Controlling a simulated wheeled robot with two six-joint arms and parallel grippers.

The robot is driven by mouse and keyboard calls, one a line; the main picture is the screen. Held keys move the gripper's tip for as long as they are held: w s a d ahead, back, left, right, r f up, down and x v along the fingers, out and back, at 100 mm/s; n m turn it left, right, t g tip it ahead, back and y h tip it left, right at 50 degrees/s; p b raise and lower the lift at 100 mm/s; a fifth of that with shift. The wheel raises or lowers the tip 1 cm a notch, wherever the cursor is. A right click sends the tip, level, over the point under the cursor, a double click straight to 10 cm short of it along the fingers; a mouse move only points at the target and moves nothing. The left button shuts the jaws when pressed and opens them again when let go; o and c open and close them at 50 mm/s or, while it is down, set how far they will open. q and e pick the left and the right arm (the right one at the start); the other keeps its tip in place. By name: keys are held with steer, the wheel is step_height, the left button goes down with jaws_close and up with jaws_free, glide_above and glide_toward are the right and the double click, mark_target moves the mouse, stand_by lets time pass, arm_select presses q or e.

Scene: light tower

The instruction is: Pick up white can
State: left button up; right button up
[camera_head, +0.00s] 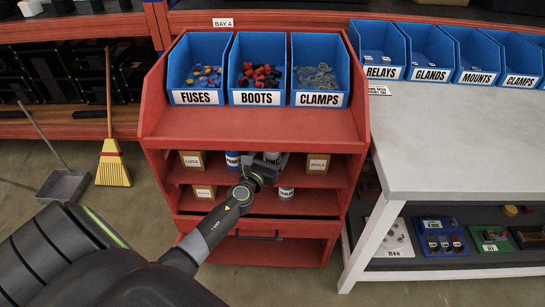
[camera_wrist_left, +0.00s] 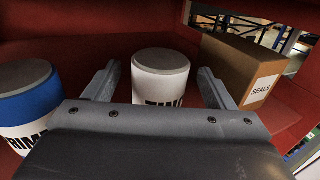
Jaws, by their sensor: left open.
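A white can (camera_wrist_left: 160,78) with a grey lid and dark lettering stands upright on the upper shelf of the red cabinet (camera_head: 225,123). In the left wrist view it shows between the two fingers of my left gripper (camera_wrist_left: 158,72), which is open. I cannot tell whether either finger touches it. In the head view my left gripper (camera_head: 266,164) reaches into the shelf and mostly hides this can (camera_head: 271,156). A second white can (camera_head: 286,193) stands on the shelf below. My right gripper is not in view.
A blue and white can (camera_wrist_left: 28,100) stands left of the gripper, and a brown SEALS box (camera_wrist_left: 245,70) stands right. More boxes (camera_head: 317,163) sit on the shelves. Blue bins (camera_head: 258,97) top the cabinet. A grey workbench (camera_head: 450,140) stands at the right.

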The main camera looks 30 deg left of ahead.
arm_select(q)
steer(key=c, duration=1.2)
steer(key=shift+c, duration=0.4)
steer(key=shift+r, duration=0.1)
